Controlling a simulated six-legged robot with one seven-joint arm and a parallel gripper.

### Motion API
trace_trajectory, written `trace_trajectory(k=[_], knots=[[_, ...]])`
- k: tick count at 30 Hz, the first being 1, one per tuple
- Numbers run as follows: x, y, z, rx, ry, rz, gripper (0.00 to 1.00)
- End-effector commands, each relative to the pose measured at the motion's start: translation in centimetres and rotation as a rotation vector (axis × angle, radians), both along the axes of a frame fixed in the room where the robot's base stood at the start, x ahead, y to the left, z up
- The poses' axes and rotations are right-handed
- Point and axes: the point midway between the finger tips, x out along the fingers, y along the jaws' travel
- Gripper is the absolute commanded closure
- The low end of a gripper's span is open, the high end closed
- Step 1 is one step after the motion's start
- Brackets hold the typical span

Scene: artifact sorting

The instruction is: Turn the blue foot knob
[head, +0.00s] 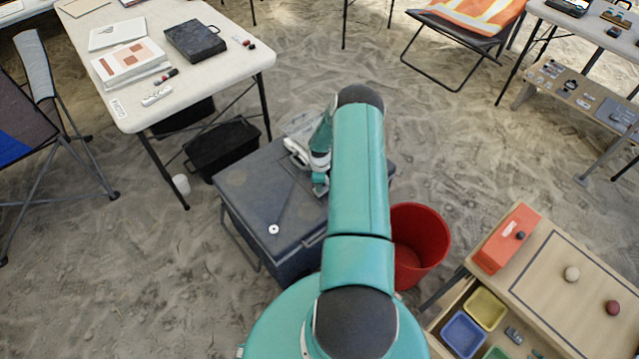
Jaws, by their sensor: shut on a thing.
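My gripper (297,152) is small in the head view, at the far end of my teal arm, above the back part of a dark grey chest (265,195). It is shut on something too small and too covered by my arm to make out. A pale grey thing (298,124) shows just behind the gripper; I cannot tell whether they touch. I cannot pick out a blue foot knob for certain.
A red bucket (418,240) stands right of the chest. A white table (190,95) with papers and a black case (195,41) is at upper left, a black crate (222,148) beneath. A wooden table (560,285) with coloured trays is at lower right. Sandy floor lies open between.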

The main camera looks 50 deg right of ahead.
Motion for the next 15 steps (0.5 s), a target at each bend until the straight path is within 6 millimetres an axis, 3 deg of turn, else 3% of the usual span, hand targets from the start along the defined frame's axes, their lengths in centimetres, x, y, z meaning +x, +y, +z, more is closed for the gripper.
trace_trajectory(k=[2, 3, 6, 15], knots=[[0.07, 0.03, 0.05, 0.001, -0.001, 0.000, 0.96], [0.07, 0.02, 0.05, 0.001, -0.001, 0.000, 0.70], [0.05, 0.02, 0.04, 0.001, -0.001, -0.001, 0.51], [0.03, -0.01, 0.14, -0.001, -0.001, -0.001, 0.51]])
